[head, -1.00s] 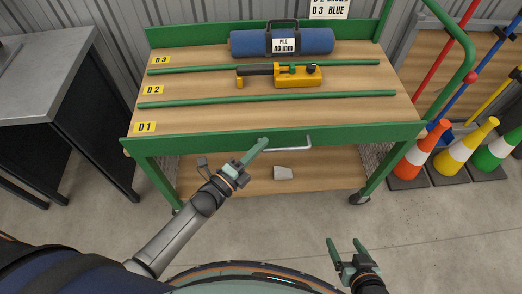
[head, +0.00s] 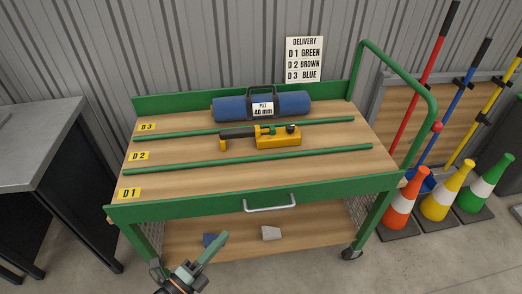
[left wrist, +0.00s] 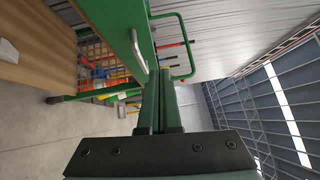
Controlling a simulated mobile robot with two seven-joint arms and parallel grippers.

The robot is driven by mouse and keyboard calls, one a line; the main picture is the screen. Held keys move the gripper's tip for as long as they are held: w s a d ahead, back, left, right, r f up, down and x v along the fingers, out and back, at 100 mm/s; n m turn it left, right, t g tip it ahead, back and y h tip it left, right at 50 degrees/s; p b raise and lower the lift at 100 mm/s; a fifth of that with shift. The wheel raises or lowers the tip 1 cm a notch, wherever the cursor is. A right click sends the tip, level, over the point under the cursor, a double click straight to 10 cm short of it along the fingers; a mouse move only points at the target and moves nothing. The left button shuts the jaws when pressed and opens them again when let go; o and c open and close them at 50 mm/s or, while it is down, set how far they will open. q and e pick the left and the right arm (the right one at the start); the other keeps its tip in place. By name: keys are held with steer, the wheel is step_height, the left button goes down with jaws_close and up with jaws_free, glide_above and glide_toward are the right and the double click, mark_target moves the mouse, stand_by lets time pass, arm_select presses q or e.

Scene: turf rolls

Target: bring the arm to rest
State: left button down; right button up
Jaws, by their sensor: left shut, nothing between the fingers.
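My left gripper (head: 219,242) is at the bottom of the head view, in front of the trolley and below its top edge. Its green fingers are together with nothing between them, and they show shut in the left wrist view (left wrist: 158,100). Most of my left arm is out of the head view. My right gripper is not in view. The green trolley (head: 330,191) stands ahead, with a wooden top split into lanes D1, D2 and D3. A blue roll (head: 230,108) with a black carrier marked 40 mm lies in D3. D1 looks bare.
A yellow and black tool (head: 270,141) lies in D2. A sign (head: 304,60) lists D1 green, D2 brown, D3 blue. Cones (head: 399,210) stand right; a dark bench (head: 45,130) stands left.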

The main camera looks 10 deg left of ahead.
arm_select(q)
steer(key=s+f+n+g+y+p, duration=0.3)
steer(key=s+n+g+y+p, duration=0.3)
steer(key=n, duration=1.6)
steer(key=s+g+p, duration=0.1)
steer(key=s, duration=0.3)
steer(key=shift+a+f, duration=0.15)
steer(key=shift+a, duration=0.25)
steer(key=shift+s, duration=0.15)
